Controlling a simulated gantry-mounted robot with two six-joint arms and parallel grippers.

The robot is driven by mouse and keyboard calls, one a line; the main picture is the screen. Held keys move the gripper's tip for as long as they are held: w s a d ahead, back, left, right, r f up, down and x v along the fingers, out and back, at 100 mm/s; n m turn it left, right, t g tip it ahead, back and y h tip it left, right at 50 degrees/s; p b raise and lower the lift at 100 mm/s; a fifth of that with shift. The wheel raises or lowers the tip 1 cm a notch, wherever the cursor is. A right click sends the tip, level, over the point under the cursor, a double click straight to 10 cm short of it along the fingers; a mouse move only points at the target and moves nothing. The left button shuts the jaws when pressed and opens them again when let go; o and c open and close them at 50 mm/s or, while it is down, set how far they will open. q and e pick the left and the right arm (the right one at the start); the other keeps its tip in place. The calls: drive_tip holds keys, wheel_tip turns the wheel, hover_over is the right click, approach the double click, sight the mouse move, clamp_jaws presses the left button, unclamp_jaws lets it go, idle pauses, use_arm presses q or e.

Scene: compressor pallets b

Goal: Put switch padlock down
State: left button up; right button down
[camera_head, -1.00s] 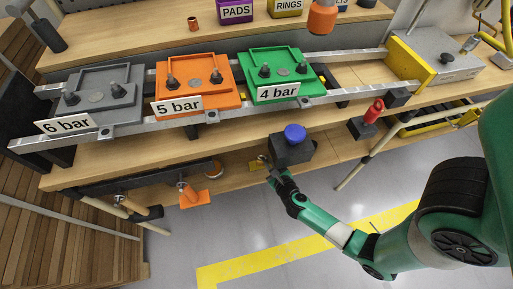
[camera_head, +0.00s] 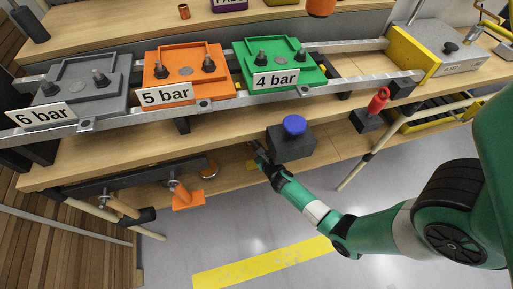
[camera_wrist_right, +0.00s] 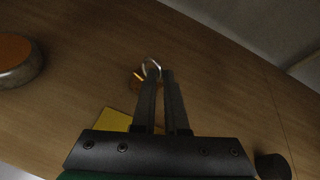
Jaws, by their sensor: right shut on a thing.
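The switch padlock (camera_wrist_right: 138,82) shows in the right wrist view as a brass-orange body with a pale metal shackle at my fingertips. My right gripper (camera_wrist_right: 160,72) is shut on it, above or at the wooden lower shelf; I cannot tell whether the padlock touches the wood. The padlock cannot be made out there. My left gripper is not in view.
A yellow piece (camera_wrist_right: 115,121) lies on the lower shelf (camera_wrist_right: 70,95) beside my fingers. A round orange-topped disc (camera_wrist_right: 15,62) lies farther left. Above, grey, orange and green pallets (camera_head: 275,64) sit on metal rails. A red-handled switch (camera_head: 378,100) stands at right.

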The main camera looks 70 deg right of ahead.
drive_tip(key=shift+w+f, duration=0.1)
drive_tip(key=c, duration=0.9)
unclamp_jaws()
drive_tip(key=shift+c, duration=0.2)
drive_tip(key=shift+a+r, duration=0.1)
drive_tip(key=shift+r, duration=0.25)
drive_tip(key=p+v, duration=0.5)
drive_tip(key=v, duration=0.6)
drive_tip(key=shift+s+a+r, duration=0.15)
drive_tip(key=shift+s+a, duration=0.05)
drive_tip(key=shift+s, duration=0.15)
drive_tip(key=o, duration=0.8)
